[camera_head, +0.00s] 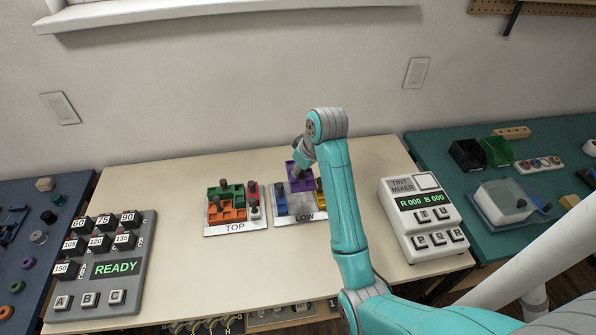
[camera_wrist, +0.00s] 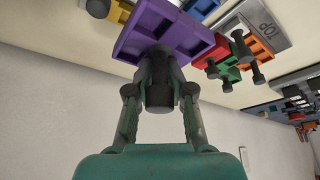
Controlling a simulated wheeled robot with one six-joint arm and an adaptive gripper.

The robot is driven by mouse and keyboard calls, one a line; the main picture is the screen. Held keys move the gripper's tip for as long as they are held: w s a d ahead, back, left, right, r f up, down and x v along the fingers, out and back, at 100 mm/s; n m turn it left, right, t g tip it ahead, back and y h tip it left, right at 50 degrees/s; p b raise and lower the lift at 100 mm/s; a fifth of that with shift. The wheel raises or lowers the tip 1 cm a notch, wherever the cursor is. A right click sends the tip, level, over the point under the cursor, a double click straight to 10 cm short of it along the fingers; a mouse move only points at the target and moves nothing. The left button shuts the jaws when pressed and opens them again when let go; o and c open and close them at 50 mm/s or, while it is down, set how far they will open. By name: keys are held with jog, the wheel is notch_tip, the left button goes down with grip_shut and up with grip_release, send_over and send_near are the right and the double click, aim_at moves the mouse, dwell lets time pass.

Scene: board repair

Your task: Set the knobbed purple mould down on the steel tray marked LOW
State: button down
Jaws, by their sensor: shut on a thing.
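The purple mould (camera_head: 299,181) is a square block with recesses and a dark knob. In the wrist view the mould (camera_wrist: 190,38) hangs beyond my fingers, which are shut on its knob (camera_wrist: 159,92). My gripper (camera_head: 300,163) is over the back middle of the steel tray marked LOW (camera_head: 290,221). The tray holds a blue mould (camera_head: 280,203) at left and a yellow mould (camera_head: 320,198) at right, partly hidden by my arm. The purple mould appears between and behind them. I cannot tell whether it touches the tray.
The steel tray marked TOP (camera_head: 214,229) stands just left, with orange, green and red moulds. A button panel reading READY (camera_head: 133,247) is at far left. The tint mixer (camera_head: 403,218) stands at right. Bare bench lies in front of the trays.

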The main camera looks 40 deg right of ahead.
aim_at(306, 182)
jog(key=shift+f, duration=4.4)
jog(key=shift+f, duration=0.5)
jog(key=c, duration=0.9)
grip_release()
jog(key=shift+c, duration=0.2)
jog(key=v, duration=0.6)
jog(key=shift+r, duration=0.1)
jog(key=shift+s+r, duration=0.3)
jog(key=shift+r, duration=0.35)
